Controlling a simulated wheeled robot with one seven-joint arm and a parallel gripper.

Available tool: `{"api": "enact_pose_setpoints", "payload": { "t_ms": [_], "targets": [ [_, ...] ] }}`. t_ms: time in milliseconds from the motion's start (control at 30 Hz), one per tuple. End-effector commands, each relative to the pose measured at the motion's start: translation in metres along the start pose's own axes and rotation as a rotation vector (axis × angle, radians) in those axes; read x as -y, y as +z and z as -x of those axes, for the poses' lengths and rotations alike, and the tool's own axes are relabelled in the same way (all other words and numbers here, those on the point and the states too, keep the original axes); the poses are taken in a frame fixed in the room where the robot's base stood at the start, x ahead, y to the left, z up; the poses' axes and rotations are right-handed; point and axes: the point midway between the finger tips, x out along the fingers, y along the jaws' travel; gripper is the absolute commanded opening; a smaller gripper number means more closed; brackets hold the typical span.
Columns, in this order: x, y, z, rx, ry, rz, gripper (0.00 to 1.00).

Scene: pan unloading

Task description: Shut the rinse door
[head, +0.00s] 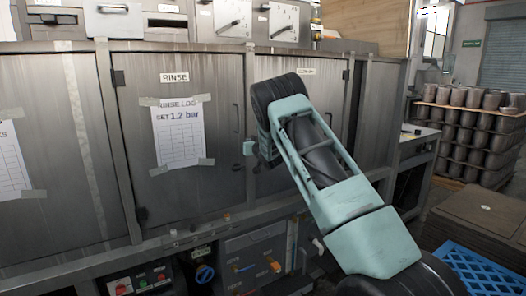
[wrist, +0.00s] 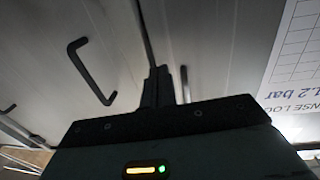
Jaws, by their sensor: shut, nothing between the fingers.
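The rinse door (head: 215,95) is a grey steel panel under a RINSE label, with a taped rinse log sheet (head: 180,135). It looks flush with its frame; I cannot tell whether a slight gap remains. Its handle (head: 236,118) is near its right edge and also shows in the wrist view, just right of the fingers. My gripper (wrist: 158,75) is shut and empty, its fingers pointing at the panels near the dark seam beside the rinse door's handle edge. I cannot tell whether the fingertips touch. In the head view my arm hides much of the neighbouring right door.
Another door with a bent bar handle (wrist: 90,72) lies left of my fingers in the wrist view. Below the doors are a ledge and a control panel (head: 250,262) with knobs. At right stand stacked pots (head: 465,130) and a blue crate (head: 480,270).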

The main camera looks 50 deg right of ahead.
Motion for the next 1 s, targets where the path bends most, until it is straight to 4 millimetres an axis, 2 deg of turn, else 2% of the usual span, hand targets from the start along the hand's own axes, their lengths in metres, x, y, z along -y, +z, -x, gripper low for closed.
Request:
{"api": "enact_pose_setpoints", "payload": {
  "t_ms": [600, 1000],
  "targets": [
    [-0.009, 0.002, 0.080, 0.000, 0.001, 0.000, 0.00],
    [-0.006, 0.001, 0.086, 0.005, -0.001, -0.002, 0.00]
  ]
}}
